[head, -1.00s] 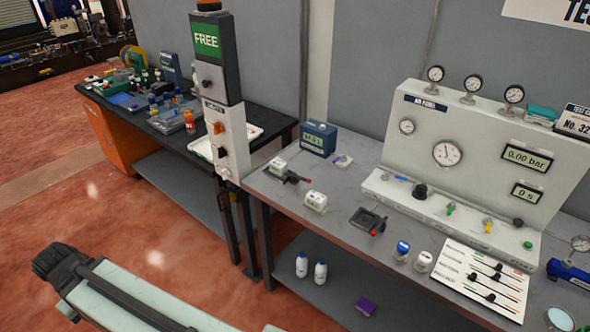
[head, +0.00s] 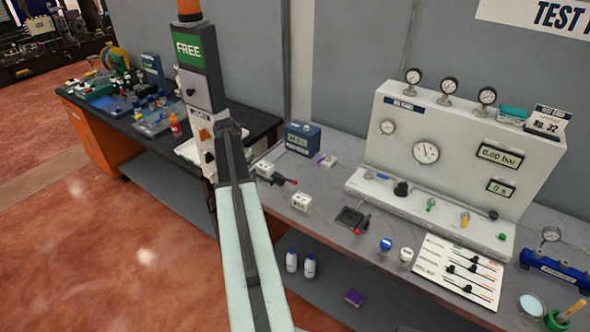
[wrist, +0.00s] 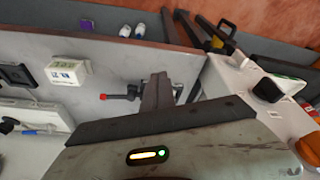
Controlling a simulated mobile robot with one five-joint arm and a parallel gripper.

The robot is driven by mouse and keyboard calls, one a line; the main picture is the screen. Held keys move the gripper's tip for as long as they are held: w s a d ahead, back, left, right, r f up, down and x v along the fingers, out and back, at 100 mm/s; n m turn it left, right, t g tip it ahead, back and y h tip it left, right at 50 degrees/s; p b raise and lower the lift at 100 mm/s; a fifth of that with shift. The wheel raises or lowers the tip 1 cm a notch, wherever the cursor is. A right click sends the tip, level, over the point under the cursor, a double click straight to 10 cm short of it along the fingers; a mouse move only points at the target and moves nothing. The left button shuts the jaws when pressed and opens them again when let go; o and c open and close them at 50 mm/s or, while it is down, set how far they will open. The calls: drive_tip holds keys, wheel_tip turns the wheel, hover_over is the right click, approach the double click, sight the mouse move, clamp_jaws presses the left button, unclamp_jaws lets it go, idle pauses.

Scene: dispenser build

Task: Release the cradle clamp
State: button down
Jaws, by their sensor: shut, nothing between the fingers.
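Two dark fixtures with red-tipped levers lie on the grey bench; I cannot tell for sure which is the cradle clamp. One is a lever fixture (head: 283,178) beside a small white block, left of centre. The other is a square black cradle (head: 351,217) with a red knob at its right. In the wrist view the lever fixture (wrist: 118,97) shows just left of my fingers, and part of it is hidden behind them. The black cradle (wrist: 17,75) is at the far left there. My gripper (wrist: 158,84) is shut and empty. It also shows in the head view (head: 228,127), in front of the signal post.
The signal post (head: 201,85) with a green FREE sign stands at the bench's left end. A small white labelled block (head: 302,201) sits between the two fixtures. The gauge panel (head: 450,150) stands at the back right. White bottles (head: 292,260) are on the lower shelf.

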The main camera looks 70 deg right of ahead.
sight(284, 179)
drive_tip(key=s+d+r+m+p, duration=0.1)
drive_tip(key=s+d+m, duration=0.3)
drive_tip(key=s+d, duration=1)
drive_tip(key=shift+s+r+g+h, duration=0.35)
drive_tip(key=shift+s+r, duration=0.25)
drive_tip(key=shift+s, duration=0.4)
drive_tip(key=shift+d, duration=0.15)
drive_tip(key=b+x, duration=1.1)
drive_tip(key=shift+f, duration=0.25)
drive_tip(key=a, duration=0.3)
drive_tip(key=shift+w+a+r+p, duration=0.35)
drive_tip(key=shift+p, duration=0.05)
drive_tip(key=shift+w+a, duration=0.1)
drive_tip(key=shift+a, duration=0.2)
